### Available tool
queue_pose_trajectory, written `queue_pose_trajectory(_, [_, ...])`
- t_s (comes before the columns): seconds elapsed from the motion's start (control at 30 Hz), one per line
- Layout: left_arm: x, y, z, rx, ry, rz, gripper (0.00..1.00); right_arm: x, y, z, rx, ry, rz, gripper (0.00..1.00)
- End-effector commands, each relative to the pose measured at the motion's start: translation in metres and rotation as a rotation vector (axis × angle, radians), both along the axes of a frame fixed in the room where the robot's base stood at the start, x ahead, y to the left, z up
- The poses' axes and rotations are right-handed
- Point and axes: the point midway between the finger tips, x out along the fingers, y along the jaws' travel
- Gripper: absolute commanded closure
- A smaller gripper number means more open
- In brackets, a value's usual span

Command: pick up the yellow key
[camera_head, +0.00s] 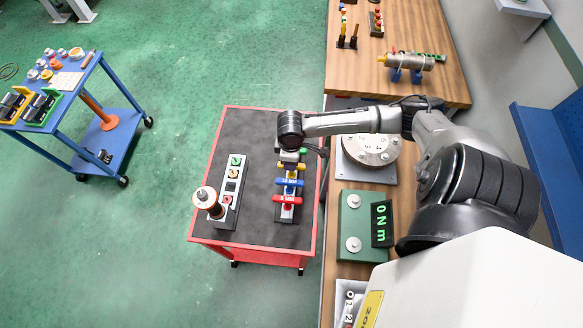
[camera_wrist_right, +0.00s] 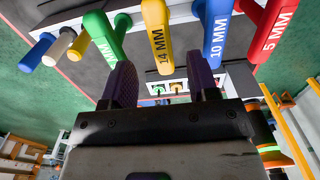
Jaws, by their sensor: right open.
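The yellow key (camera_head: 291,166), a T-handle marked 14 MM, sits in a dark rack (camera_head: 288,213) on the red-edged cart, between the blue and green keys. In the right wrist view the yellow key (camera_wrist_right: 158,40) appears beyond and between my two fingers. My right gripper (camera_wrist_right: 161,76) is open and empty, with a finger to each side of the key's line. In the head view my right arm comes from the right and its wrist hides the far end of the rack. My left gripper is not in view.
A blue 10 MM key (camera_wrist_right: 217,30) and a red 5 MM key (camera_wrist_right: 270,32) stand on one side, a green key (camera_wrist_right: 104,38) on the other. A switch box (camera_head: 231,190) with a spool is left of the rack. The workbench (camera_head: 398,25) borders the cart's right.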

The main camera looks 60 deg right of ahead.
Motion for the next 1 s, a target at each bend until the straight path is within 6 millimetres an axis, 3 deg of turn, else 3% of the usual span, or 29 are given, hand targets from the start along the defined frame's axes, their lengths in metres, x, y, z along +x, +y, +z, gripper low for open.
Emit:
queue_pose_trajectory(0.37, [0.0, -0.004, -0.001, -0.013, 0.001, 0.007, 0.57, -0.001, 0.001, -0.025, 0.001, 0.0, 0.0, 0.46])
queue_pose_trajectory(0.7, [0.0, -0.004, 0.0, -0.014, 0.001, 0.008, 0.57, -0.003, 0.002, -0.066, -0.001, 0.0, 0.0, 0.46])
queue_pose_trajectory(1.0, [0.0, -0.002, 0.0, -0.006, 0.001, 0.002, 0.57, -0.003, 0.001, -0.071, -0.003, -0.001, 0.002, 0.46])
